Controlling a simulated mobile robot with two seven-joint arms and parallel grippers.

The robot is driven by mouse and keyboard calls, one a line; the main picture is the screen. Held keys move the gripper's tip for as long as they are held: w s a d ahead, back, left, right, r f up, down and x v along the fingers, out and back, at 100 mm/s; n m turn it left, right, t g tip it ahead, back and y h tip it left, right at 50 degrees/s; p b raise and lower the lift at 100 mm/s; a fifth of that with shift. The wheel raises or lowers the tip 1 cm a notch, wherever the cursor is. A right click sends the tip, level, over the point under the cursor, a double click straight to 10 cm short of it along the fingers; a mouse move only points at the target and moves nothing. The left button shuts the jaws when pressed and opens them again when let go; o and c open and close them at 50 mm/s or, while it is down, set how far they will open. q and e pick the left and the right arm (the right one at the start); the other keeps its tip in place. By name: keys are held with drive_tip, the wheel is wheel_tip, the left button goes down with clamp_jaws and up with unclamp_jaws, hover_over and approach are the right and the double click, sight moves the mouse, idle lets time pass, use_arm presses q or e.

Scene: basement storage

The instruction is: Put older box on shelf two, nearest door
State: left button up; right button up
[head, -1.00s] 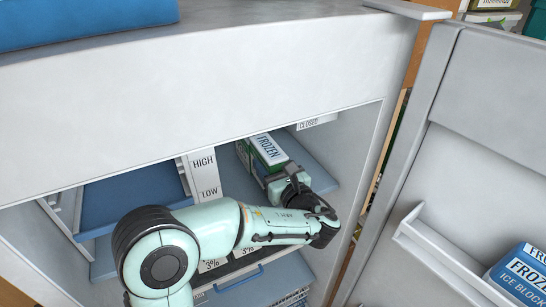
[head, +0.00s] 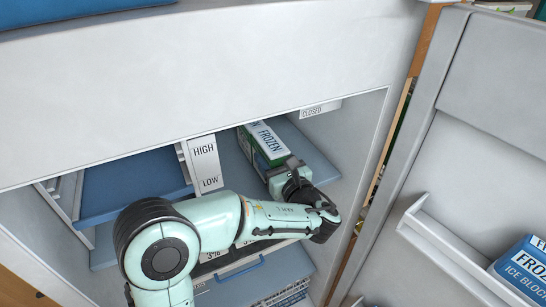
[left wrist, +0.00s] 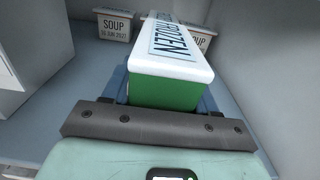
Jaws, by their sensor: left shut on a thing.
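A box with a white top marked FROZEN and green sides (head: 266,141) lies inside the open freezer, over the blue shelf (head: 312,160) on the right. My left gripper (head: 287,178) is shut on the near end of this box. In the left wrist view the box (left wrist: 168,86) points away from me between the blue fingers of the gripper (left wrist: 163,100). Whether its underside touches the shelf is hidden. The left one (left wrist: 101,24) reads SOUP, 10 JUN 2027; the right one (left wrist: 196,40) is partly covered by the box. My right gripper is not in view.
A HIGH/LOW sign (head: 205,165) stands left of the box, beside a blue surface (head: 130,185). A CLOSED label (head: 313,111) is on the right wall. The freezer door (head: 470,150) stands open at right, with an ice-block box (head: 522,268) in its rack. A blue drawer (head: 255,283) is below.

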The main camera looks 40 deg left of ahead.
use_arm(q)
drive_tip(key=shift+f, duration=0.25)
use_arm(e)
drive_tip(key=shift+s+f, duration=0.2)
use_arm(q)
drive_tip(key=o, duration=1.6)
drive_tip(key=shift+f, duration=0.1)
drive_tip(key=shift+d, duration=0.1)
drive_tip(key=shift+s+d, duration=0.15)
drive_tip(key=shift+d, duration=0.2)
drive_tip(key=b+v, duration=0.2)
drive_tip(key=v, duration=1)
drive_tip(key=shift+s+d, duration=0.15)
drive_tip(key=shift+s, duration=0.05)
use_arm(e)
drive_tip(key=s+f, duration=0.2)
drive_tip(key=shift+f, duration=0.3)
